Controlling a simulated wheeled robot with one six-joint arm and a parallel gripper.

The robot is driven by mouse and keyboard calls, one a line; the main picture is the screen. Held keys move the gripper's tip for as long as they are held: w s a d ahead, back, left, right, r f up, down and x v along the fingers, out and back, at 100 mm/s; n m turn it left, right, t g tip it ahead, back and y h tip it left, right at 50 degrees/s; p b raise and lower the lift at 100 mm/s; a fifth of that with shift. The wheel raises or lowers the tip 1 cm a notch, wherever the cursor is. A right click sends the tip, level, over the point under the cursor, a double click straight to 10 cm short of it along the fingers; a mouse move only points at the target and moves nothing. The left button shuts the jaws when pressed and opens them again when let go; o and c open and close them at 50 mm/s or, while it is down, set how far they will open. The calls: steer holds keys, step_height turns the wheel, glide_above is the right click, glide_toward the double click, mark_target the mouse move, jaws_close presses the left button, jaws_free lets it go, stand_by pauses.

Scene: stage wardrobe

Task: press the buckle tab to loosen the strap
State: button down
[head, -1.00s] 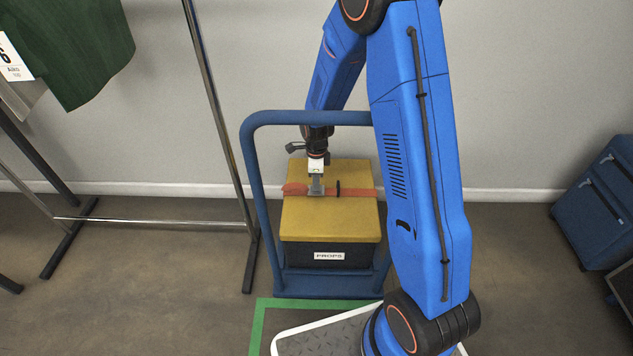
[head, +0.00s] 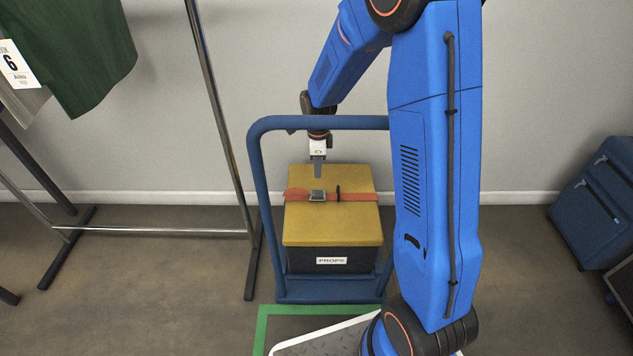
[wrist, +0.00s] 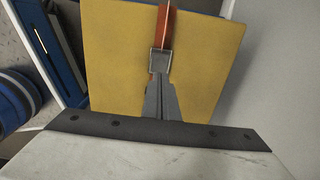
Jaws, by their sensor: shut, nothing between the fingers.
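A metal buckle (head: 317,196) sits on an orange strap (head: 353,195) that runs across the yellow lid (head: 331,227) of the props box. The buckle also shows in the wrist view (wrist: 160,61), just beyond my fingertips, with the strap (wrist: 165,28) leading away from it. My gripper (head: 318,172) is shut and empty. It points down above the lid, a little behind and above the buckle, apart from it in the head view. The buckle's tab is too small to make out. In the wrist view the fingers (wrist: 158,98) overlap the near side of the buckle.
The box stands on a blue trolley (head: 331,290) whose tall handle (head: 300,122) rises close to my arm. A clothes rack (head: 222,110) with a green garment (head: 90,50) is at left. Blue cases (head: 597,205) stand at right. A dark strap loop (head: 337,193) lies right of the buckle.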

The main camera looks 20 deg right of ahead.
steer(key=shift+r, duration=2.1)
